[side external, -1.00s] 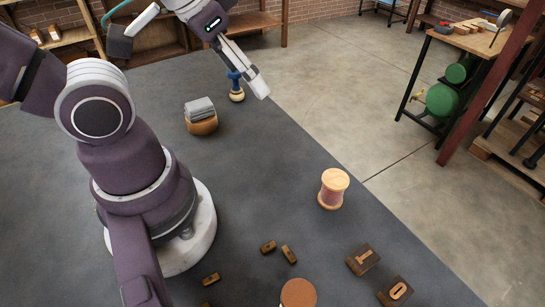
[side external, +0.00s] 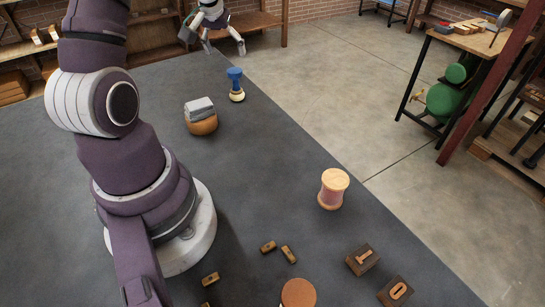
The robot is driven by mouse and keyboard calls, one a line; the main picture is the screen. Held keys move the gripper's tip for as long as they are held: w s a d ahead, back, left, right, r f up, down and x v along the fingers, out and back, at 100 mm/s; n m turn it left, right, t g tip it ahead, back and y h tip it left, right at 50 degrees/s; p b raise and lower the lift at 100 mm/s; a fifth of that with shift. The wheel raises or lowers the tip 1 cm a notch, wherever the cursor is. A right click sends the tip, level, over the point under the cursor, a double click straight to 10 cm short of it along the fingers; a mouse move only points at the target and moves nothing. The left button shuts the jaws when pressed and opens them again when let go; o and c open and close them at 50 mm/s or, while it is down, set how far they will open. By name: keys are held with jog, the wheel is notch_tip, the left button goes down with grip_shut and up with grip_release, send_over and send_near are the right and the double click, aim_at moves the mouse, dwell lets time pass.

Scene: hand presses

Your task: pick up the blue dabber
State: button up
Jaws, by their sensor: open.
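The blue dabber (side external: 235,82) stands upright near the far right edge of the dark table, with a blue handle on top and a pale cream bottom. My gripper (side external: 224,47) is open and empty. In the picture it appears above and slightly left of the dabber, with a clear gap between them. Its two fingers are spread and point downward. Nothing hides the dabber.
A round wooden bowl (side external: 202,125) with grey blocks or cloth stands left of and nearer than the dabber. A wooden spool (side external: 333,188), letter blocks (side external: 362,259) and small wooden pieces (side external: 288,253) lie nearer. The table (side external: 265,190) between is clear.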

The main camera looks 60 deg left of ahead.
aim_at(234, 71)
jog(key=x, duration=0.7)
jog(key=shift+w+d+f, duration=0.25)
jog(key=shift+w+f, duration=0.05)
jog(key=shift+f, duration=0.05)
jog(key=c, duration=1.3)
